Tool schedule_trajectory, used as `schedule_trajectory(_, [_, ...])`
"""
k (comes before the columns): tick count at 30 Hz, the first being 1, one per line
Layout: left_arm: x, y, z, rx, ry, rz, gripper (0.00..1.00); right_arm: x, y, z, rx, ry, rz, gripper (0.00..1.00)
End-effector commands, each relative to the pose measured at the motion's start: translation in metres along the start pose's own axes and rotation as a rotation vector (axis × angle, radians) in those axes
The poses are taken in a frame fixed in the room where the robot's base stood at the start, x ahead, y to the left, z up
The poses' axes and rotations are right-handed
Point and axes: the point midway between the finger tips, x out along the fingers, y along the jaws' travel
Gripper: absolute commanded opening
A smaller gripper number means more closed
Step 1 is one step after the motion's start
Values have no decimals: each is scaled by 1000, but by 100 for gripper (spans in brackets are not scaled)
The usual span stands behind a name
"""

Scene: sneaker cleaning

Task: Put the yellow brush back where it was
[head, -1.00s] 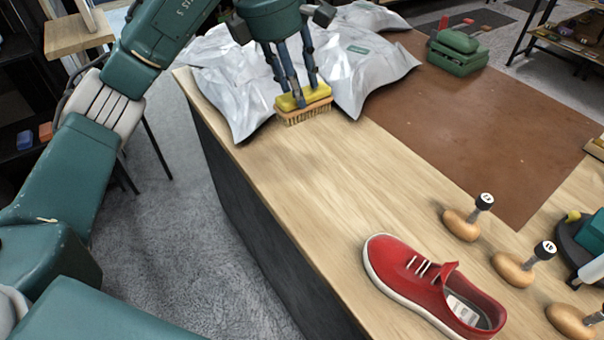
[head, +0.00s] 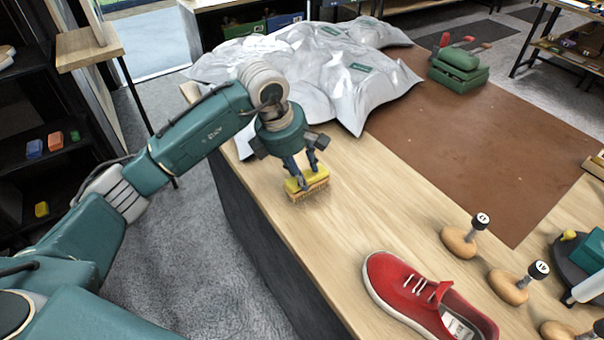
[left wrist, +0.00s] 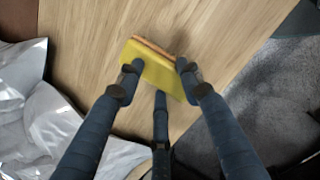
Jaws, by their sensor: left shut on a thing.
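The yellow brush (head: 308,186) has a yellow top and tan bristles pointing down. My left gripper (head: 303,170) is shut on its yellow top and holds it at the bench's left edge, bristles at or just over the wood. I cannot tell whether the bristles touch. In the left wrist view the brush (left wrist: 155,68) sits between the blue fingers of the gripper (left wrist: 158,80), with bare wood around it. My right gripper is not in view.
A red sneaker (head: 415,290) lies on the wooden bench (head: 345,220). Wooden stamps with numbered knobs (head: 460,242) stand to its right. Silvery bags (head: 335,70) lie at the back, beside a brown mat (head: 480,150) and a green box (head: 458,72). Bare wood lies between brush and sneaker.

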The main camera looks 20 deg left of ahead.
Motion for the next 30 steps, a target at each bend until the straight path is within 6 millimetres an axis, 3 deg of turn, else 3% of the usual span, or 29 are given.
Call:
schedule_trajectory(4, [17, -3, -5, -2, 0, -2, 0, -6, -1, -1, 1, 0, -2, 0])
schedule_trajectory(15, [23, -4, -6, 0, 0, 1, 0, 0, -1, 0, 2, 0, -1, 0])
schedule_trajectory(16, [21, -4, -6, 0, 0, 0, 42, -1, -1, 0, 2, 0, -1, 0])
schedule_trajectory(18, [21, -4, -6, -1, 0, 0, 55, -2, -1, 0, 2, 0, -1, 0])
schedule_trajectory(30, [15, -2, -4, 0, -1, 1, 55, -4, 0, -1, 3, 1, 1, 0])
